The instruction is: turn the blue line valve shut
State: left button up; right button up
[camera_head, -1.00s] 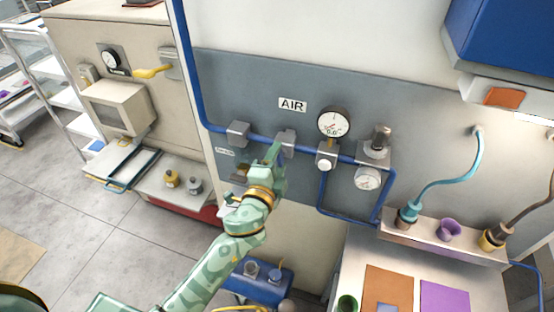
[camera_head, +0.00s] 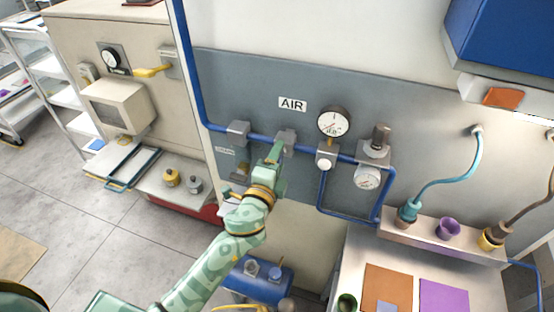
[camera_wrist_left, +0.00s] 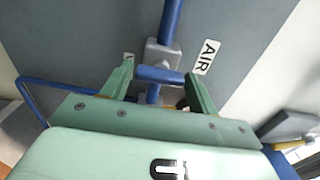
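The blue line (camera_head: 220,129) runs along the grey panel under the AIR sign, with grey metal blocks on it. My left gripper (camera_head: 276,150) is at the block (camera_head: 288,138) below the sign and hides part of it. In the left wrist view, the two green fingers (camera_wrist_left: 160,78) stand apart. A short blue handle (camera_wrist_left: 160,75) lies between them, across the blue pipe (camera_wrist_left: 171,20), in front of a grey valve body (camera_wrist_left: 163,54). The handle's ends are close to both fingers; I cannot tell whether they touch. My right gripper is not in view.
A round gauge (camera_head: 333,122) and a regulator (camera_head: 376,147) sit right of my gripper. Another grey block (camera_head: 238,132) is to its left. A steel shelf (camera_head: 440,238) with hose fittings stands lower right. A blue tank (camera_head: 258,283) is below my arm.

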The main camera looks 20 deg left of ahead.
pick_arm(q)
jog(key=shift+o, duration=0.8)
jog(key=s+b, duration=0.4)
jog(key=s, duration=1.2)
jog(key=shift+s+a, duration=0.15)
jog(key=shift+a, duration=0.05)
